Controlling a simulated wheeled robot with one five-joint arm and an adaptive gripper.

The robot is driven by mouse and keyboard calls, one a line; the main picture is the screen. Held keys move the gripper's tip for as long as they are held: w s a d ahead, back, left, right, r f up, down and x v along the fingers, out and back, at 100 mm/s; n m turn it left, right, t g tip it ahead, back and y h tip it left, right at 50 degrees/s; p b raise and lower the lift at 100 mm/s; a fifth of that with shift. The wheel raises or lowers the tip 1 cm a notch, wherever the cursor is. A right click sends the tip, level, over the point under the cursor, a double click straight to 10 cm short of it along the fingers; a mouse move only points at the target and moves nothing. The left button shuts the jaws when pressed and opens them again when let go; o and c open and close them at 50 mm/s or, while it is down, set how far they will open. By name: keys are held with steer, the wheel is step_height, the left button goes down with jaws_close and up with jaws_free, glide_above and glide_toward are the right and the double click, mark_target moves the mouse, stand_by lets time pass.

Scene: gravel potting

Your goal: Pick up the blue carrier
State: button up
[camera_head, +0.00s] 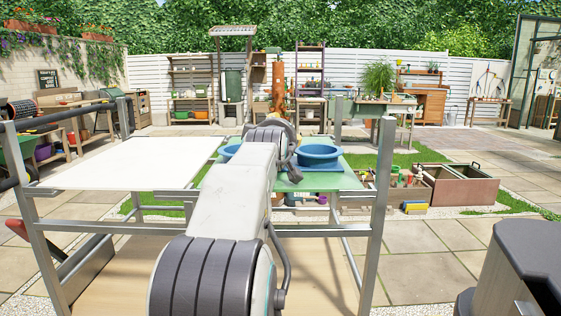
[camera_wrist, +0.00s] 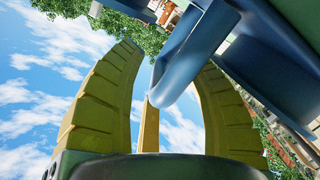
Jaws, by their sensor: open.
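The blue carrier (camera_head: 325,168) sits on the green top (camera_head: 342,182) ahead of me. My arm hides its middle, and a round blue basin (camera_head: 318,155) shows at its right. In the wrist view, a blue bar with a rounded end (camera_wrist: 180,82), seemingly part of the carrier, reaches between the yellow fingers of my gripper (camera_wrist: 172,62). The fingers are spread on either side of it, and I see no clear grip on it.
A white panel (camera_head: 135,163) lies left of the green top. Grey metal posts (camera_head: 381,190) stand near me on both sides. A wooden planter box (camera_head: 462,187) stands on the ground at right. Paving at right is mostly clear.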

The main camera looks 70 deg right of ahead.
steer(key=shift+c, duration=0.2)
jaws_close()
stand_by(0.4)
